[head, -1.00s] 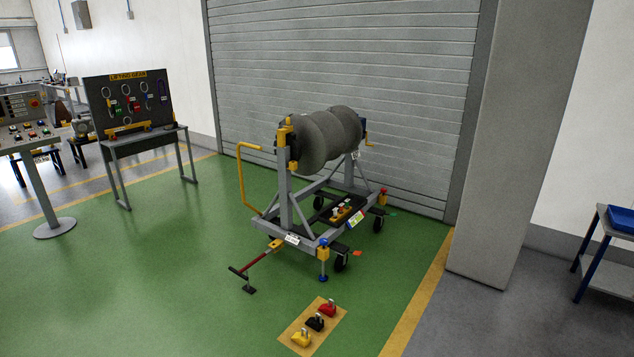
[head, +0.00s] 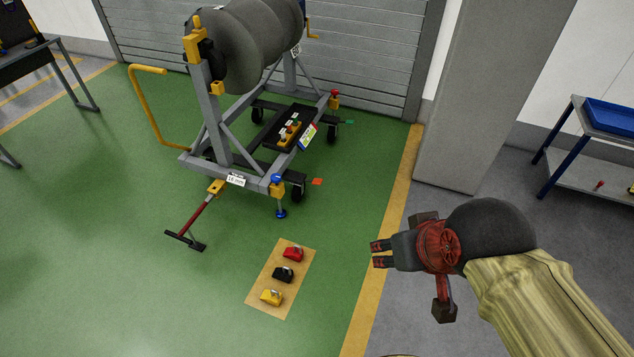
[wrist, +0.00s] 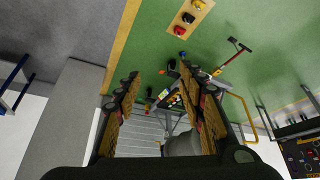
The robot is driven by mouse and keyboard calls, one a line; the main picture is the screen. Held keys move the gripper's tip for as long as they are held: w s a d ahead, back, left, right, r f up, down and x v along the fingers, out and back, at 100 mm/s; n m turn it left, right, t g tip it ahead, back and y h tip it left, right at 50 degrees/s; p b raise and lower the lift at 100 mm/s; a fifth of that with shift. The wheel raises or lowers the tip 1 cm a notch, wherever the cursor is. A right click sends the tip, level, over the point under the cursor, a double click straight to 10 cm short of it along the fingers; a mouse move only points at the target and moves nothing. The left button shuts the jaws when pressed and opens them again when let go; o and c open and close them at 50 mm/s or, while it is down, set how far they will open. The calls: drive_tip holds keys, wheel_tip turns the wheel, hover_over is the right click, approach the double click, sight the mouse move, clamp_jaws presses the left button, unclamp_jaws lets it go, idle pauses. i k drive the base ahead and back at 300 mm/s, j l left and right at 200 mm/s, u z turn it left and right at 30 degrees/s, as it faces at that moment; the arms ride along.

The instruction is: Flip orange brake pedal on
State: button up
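The orange brake pedal (head: 317,181) is a small flat tab low by the caster wheel at the near right corner of the grey engine stand (head: 208,125). Its exact tilt is too small to tell. My gripper (head: 376,254) is in the lower right of the head view, apart from the stand and pointing left. In the wrist view my gripper (wrist: 167,82) has its two fingers wide apart with nothing between them.
A green tab (head: 349,121) sits by the far right caster. A blue-topped jack (head: 278,188) stands just left of the orange pedal. A red tow bar (head: 197,217) reaches forward. A tan mat (head: 262,290) holds red, black and yellow padlocks. Green floor between is clear.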

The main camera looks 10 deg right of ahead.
sight(315, 181)
drive_tip(key=i+l+u, duration=0.4)
drive_tip(key=i+l, duration=0.5)
drive_tip(key=i, duration=0.4)
drive_tip(key=i+l+u, duration=0.4)
drive_tip(key=i+l, duration=0.75)
drive_tip(key=l, duration=0.1)
